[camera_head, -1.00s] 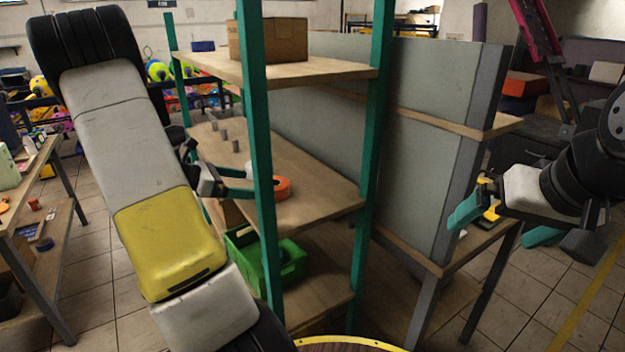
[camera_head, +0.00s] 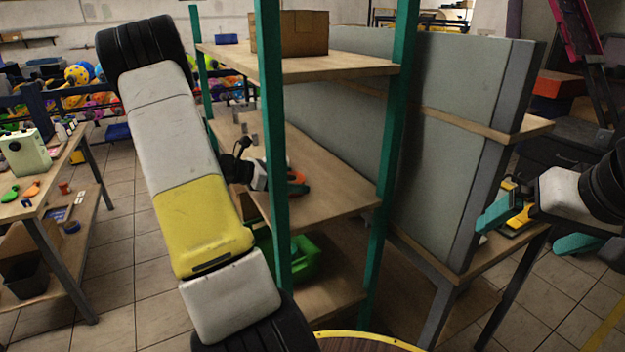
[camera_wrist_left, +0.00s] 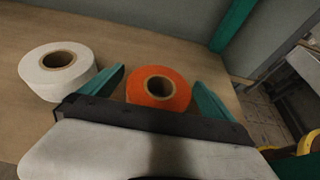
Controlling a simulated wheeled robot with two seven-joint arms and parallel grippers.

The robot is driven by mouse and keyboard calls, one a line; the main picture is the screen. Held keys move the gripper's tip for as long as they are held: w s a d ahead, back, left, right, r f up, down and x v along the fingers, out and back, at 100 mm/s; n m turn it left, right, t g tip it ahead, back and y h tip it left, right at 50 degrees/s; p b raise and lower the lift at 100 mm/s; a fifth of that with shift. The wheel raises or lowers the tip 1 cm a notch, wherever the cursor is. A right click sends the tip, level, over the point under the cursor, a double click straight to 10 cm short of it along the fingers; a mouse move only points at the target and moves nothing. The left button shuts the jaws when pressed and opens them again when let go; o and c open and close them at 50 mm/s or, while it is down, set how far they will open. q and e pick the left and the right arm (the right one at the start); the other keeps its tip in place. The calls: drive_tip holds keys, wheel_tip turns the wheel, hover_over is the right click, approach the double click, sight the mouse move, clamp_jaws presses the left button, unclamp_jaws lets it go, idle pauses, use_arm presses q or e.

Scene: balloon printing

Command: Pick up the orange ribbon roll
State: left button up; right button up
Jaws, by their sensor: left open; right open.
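The orange ribbon roll (camera_wrist_left: 176,97) lies flat on a wooden shelf. In the left wrist view it sits between the two spread teal fingers of my left gripper (camera_wrist_left: 160,92), which is open. The head view shows only part of the orange roll (camera_head: 297,178), with my left gripper (camera_head: 283,184) partly hidden beside it by a green shelf post. A white roll (camera_wrist_left: 40,82) lies just left of the gripper in the left wrist view. My right gripper (camera_head: 508,215) is open at the right of the head view, away from the rolls.
Green posts (camera_head: 272,130) frame the wooden shelf (camera_head: 335,190). A cardboard box (camera_head: 303,33) stands on the shelf above and a green crate (camera_head: 305,258) below. Small grey cylinders stand at the far shelf end. A grey panel (camera_head: 455,130) rises right of the shelf.

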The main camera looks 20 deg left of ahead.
use_arm(q)
drive_tip(key=c, duration=1.6)
wheel_tip(320, 180, up, 10)
